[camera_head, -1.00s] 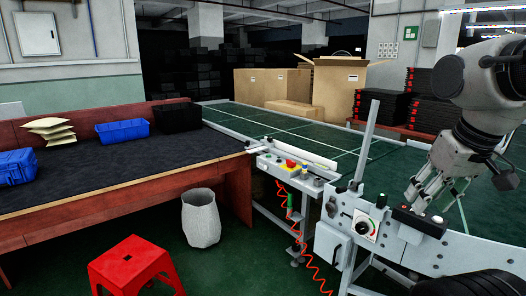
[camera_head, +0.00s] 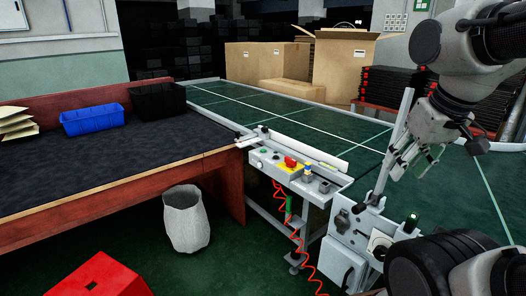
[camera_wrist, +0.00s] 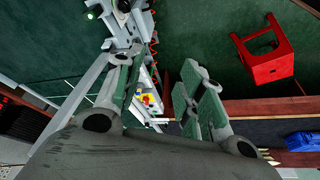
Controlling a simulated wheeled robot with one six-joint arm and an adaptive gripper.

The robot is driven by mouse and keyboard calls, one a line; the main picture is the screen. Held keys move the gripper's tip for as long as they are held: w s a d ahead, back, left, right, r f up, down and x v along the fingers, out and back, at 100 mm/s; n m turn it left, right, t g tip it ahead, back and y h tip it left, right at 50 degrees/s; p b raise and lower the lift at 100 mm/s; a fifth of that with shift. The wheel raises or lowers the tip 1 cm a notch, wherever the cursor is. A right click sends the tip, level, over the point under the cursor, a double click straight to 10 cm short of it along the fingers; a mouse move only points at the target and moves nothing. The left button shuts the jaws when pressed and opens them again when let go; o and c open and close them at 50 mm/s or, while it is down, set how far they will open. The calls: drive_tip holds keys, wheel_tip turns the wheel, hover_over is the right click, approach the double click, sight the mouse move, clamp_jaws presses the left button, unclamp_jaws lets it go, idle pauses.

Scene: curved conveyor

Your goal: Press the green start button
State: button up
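A grey control panel (camera_head: 258,166) sits at the conveyor's near end in the head view. It carries a red button on a yellow plate (camera_head: 290,165) and small knobs; a small greenish spot shows near its left end, too small to be sure of. A green-topped button or lamp (camera_head: 411,219) stands on the grey machine box at lower right; a green light also shows in the wrist view (camera_wrist: 91,15). My gripper (camera_head: 396,166) is empty, right of the panel and above the machine box, touching neither. In the wrist view its fingers (camera_wrist: 164,65) are spread apart, with the red-and-yellow button between them.
The green conveyor (camera_head: 225,99) runs behind. A grey upright post (camera_head: 395,140) stands close to my gripper. A dark-topped bench (camera_head: 90,165), a waste bin (camera_head: 186,220) and a red stool (camera_head: 100,278) are at left. A red coiled cable (camera_head: 300,240) hangs below the panel.

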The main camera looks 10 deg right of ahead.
clamp_jaws()
idle(1.2)
